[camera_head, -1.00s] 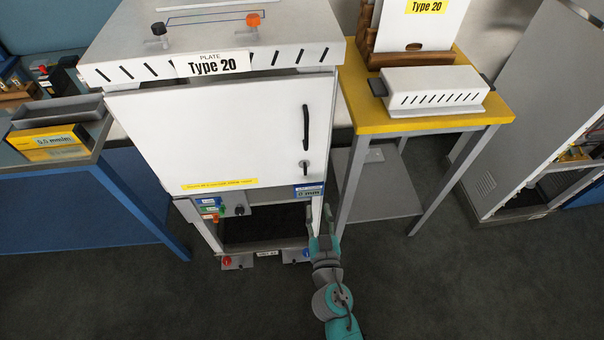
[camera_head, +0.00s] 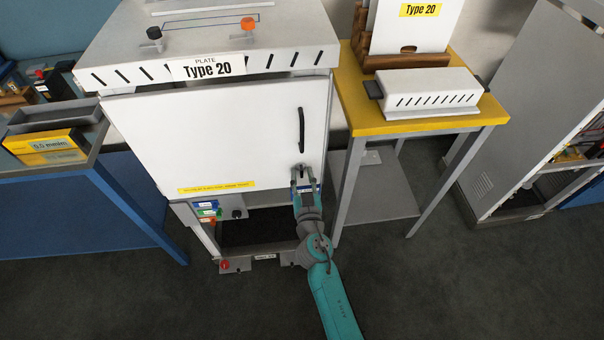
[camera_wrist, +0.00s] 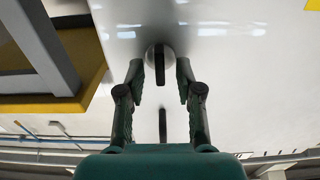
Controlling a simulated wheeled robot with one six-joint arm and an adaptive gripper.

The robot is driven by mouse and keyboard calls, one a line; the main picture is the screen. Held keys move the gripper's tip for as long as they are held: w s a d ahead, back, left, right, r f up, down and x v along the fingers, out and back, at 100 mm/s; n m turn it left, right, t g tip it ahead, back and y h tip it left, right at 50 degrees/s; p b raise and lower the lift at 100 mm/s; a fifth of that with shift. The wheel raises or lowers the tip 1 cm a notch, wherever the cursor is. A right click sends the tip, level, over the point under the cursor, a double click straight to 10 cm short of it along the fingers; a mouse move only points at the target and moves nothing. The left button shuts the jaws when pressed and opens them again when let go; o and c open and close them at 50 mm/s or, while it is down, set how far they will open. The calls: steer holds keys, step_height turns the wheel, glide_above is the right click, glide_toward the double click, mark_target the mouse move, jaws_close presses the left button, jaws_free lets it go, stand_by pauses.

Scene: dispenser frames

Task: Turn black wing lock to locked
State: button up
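The black wing lock (camera_wrist: 159,64) sits on a round silver plate on the white cabinet door (camera_head: 215,135), below the long black door handle (camera_head: 301,130). In the wrist view the wing looks roughly vertical, in line with the handle (camera_wrist: 162,125). My gripper (camera_head: 304,174) is at the lower right of the door, in front of the lock, and largely hides it in the head view. In the wrist view my gripper (camera_wrist: 160,72) is open, with one finger on each side of the lock and gaps between. I cannot tell whether a finger touches it.
A yellow-topped table (camera_head: 408,125) with a slotted white box (camera_head: 428,88) stands right of the cabinet. Small coloured labels and a black knob (camera_head: 238,213) are on the panel below the door. A blue bench (camera_head: 95,200) stands left. Dark floor lies open in front.

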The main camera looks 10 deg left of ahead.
steer(key=shift+w+a, duration=0.1)
steer(key=shift+w, duration=0.35)
jaws_close()
steer(key=shift+n, duration=0.3)
steer(key=n, duration=0.3)
steer(key=shift+a+n, duration=0.1)
steer(key=shift+n, duration=0.3)
steer(key=n, duration=0.9)
steer(key=shift+s+a+f, duration=0.1)
steer(key=shift+f, duration=0.05)
steer(key=shift+f+n, duration=0.1)
steer(key=shift+n, duration=2.2)
